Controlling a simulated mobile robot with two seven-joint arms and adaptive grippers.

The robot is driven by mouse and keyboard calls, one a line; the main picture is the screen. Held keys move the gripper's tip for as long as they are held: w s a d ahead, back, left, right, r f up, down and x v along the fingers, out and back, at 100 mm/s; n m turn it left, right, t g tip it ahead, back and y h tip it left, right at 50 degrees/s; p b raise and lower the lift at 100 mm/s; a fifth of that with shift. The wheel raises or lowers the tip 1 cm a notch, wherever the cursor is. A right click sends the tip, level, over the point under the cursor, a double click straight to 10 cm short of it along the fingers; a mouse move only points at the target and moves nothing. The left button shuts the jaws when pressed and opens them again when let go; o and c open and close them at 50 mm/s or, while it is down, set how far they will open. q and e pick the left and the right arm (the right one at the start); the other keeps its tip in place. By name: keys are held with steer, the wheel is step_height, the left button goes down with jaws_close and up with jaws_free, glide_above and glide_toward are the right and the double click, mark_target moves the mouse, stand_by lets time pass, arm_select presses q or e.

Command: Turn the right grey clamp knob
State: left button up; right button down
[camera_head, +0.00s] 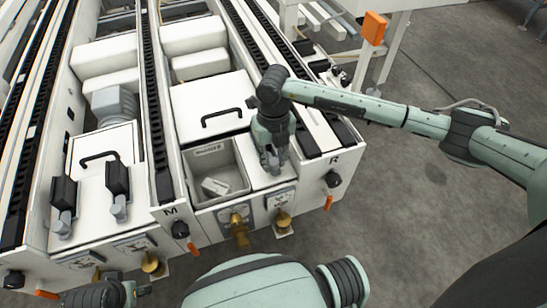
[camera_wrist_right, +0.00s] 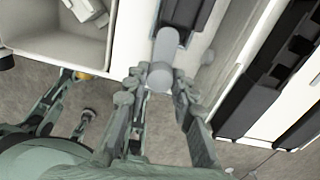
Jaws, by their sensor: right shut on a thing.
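The right grey clamp knob (camera_wrist_right: 165,46) shows in the right wrist view as a grey cylinder below a black clamp body (camera_wrist_right: 187,10). My right gripper (camera_wrist_right: 160,82) has a finger on each side of the knob's lower end and is shut on it. In the head view, my right gripper (camera_head: 273,166) points down onto the white panel by the R mark and hides most of this clamp. My left gripper (camera_head: 134,291) shows only partly at the bottom left edge, and its fingers cannot be made out.
An open grey bin (camera_head: 235,168) with a small pale item in it lies left of my right gripper. A white lid with a black handle (camera_head: 222,117) is behind it. Two other black clamps with grey knobs (camera_head: 119,208) stand at the left. Brass fittings (camera_head: 239,231) stick out in front.

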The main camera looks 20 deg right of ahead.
mark_target(273, 161)
arm_select(q)
steer(key=shift+w, duration=0.1)
arm_select(e)
steer(key=shift+m, duration=0.4)
arm_select(q)
steer(key=shift+d+f, duration=0.1)
arm_select(e)
steer(key=c, duration=1.6)
jaws_free()
arm_select(q)
steer(key=shift+s+f, duration=0.15)
steer(key=shift+s, duration=0.3)
arm_select(e)
steer(key=o, duration=0.3)
steer(key=shift+o, duration=0.2)
steer(key=shift+r, duration=0.1)
arm_select(q)
steer(key=shift+w, duration=0.25)
arm_select(e)
step_height(273, 161, up, 12)
